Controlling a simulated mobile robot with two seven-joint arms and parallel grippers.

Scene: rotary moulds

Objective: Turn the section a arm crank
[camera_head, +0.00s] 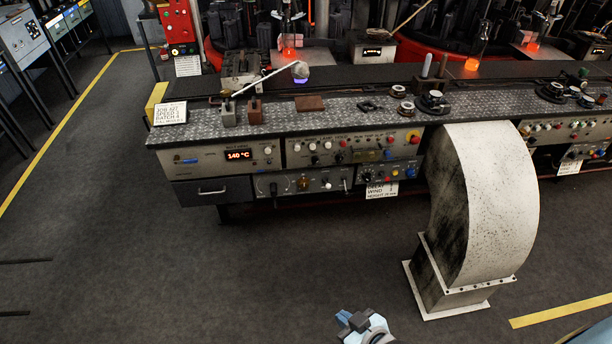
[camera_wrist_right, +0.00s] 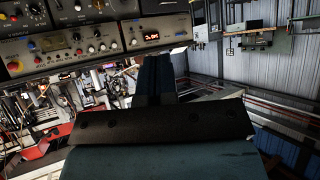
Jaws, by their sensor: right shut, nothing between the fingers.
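The long control bench (camera_head: 250,110) carries panels of knobs, switches and small levers on its front. A black crank-like lever (camera_head: 345,183) sits on the lower panel, and another small dark handle (camera_head: 273,189) is left of it. I cannot tell which part is the section a arm crank. My right gripper (camera_head: 350,320) is low at the bottom centre, over the floor and well apart from the bench. In the right wrist view its dark fingers (camera_wrist_right: 154,72) are closed together, with nothing between them. The left gripper is not in view.
A large curved pale duct (camera_head: 490,200) stands on the floor right of the panels. A drawer (camera_head: 212,191) is at the bench's left end. A white rod with a grey knob (camera_head: 300,72) rises above the bench top. The floor (camera_head: 270,270) before the bench is clear.

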